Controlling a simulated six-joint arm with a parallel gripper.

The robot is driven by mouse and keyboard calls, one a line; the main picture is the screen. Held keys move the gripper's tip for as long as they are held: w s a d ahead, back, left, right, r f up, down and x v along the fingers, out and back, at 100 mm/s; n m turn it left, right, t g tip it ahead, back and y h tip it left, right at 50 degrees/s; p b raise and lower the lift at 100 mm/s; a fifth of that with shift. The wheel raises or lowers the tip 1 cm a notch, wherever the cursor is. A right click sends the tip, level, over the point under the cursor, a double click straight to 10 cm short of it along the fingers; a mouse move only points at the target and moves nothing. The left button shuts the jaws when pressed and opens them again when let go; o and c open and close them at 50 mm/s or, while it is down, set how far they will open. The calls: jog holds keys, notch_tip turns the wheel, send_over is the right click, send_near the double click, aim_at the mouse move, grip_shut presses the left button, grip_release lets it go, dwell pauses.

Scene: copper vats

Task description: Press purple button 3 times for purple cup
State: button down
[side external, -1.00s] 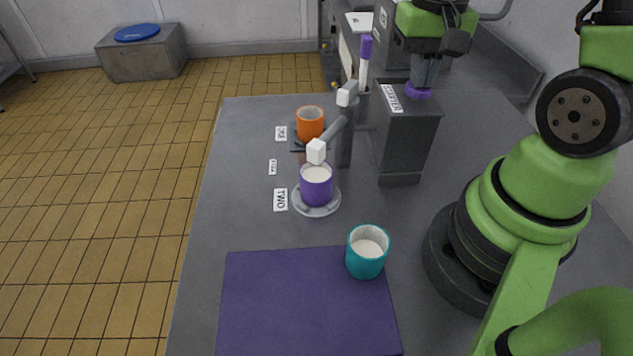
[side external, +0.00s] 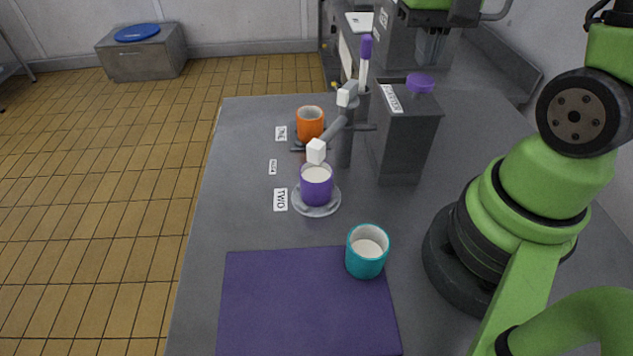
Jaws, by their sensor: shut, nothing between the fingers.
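The purple button (side external: 420,83) sits on top of a grey box (side external: 404,137) with a white label on its left edge. My gripper (side external: 431,62) is shut and empty, above and slightly right of the button and apart from it.
A teal cup (side external: 366,252) with white contents stands at the corner of a purple mat (side external: 300,302). An orange cup (side external: 310,122) stands behind, under the dispenser. A purple-topped stick (side external: 366,48) rises beside the grey box.

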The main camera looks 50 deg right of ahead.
aim_at(421, 79)
jog(key=shift+f, duration=1.95)
jog(key=shift+r, duration=2)
notch_tip(421, 79, up, 6)
jog(key=shift+a, duration=0.1)
